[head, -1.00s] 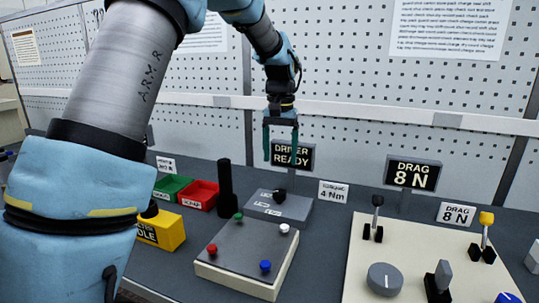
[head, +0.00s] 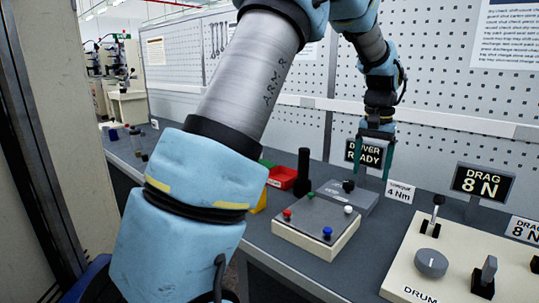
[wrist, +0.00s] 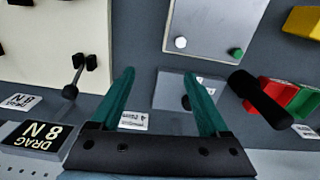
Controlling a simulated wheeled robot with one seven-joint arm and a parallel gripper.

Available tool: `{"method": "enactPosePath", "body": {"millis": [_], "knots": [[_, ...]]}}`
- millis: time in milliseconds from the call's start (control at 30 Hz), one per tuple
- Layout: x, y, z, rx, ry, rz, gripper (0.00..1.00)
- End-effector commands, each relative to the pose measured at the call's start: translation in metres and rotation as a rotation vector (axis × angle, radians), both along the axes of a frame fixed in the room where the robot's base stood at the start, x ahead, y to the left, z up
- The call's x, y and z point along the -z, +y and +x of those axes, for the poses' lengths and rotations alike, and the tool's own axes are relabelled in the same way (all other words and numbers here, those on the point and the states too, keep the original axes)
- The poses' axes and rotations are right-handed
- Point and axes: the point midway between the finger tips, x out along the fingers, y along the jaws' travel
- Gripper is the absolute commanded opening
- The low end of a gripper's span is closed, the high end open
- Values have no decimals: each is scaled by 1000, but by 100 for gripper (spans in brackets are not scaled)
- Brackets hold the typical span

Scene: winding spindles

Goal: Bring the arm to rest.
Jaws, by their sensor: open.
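My gripper (head: 377,153) hangs from my blue and grey arm in the head view, pointing down above the back of the bench. It is in front of the "DRIVER READY" sign (head: 359,152) and partly covers it. In the wrist view my gripper (wrist: 163,100) shows two teal fingers spread apart, with nothing between them. Below them are the grey box (wrist: 172,92) with a dark knob and a small "4 Nm" label (wrist: 134,120). The fingers appear clear of the bench.
A panel with coloured buttons (head: 316,222) stands in front of the grey box. A cream board (head: 421,271) with a dial and levers is at right, near the "DRAG 8 N" sign (head: 483,181). A black post (head: 302,172) and red bin (head: 281,177) stand left. Pegboard (head: 440,85) lies behind.

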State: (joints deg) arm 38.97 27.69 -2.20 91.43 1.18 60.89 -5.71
Motion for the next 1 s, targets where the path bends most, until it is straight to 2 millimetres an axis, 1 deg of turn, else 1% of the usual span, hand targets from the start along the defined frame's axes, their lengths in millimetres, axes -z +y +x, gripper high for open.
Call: {"method": "enactPosePath", "body": {"millis": [267,367,467,567,667,767,800,867,900,1000], "knots": [[7,39,4,-52,-10,-7,79],[9,57,5,-78,-16,-12,79],[14,82,4,-112,-23,-16,79],[19,112,2,-154,-32,-22,79],[27,147,-6,-204,-43,-28,79],[36,189,-19,-268,-58,-34,79],[40,209,-27,-301,-66,-38,79],[47,240,-44,-352,-79,-43,79],[53,259,-56,-386,-89,-46,79],[64,295,-85,-455,-109,-51,79]]}}
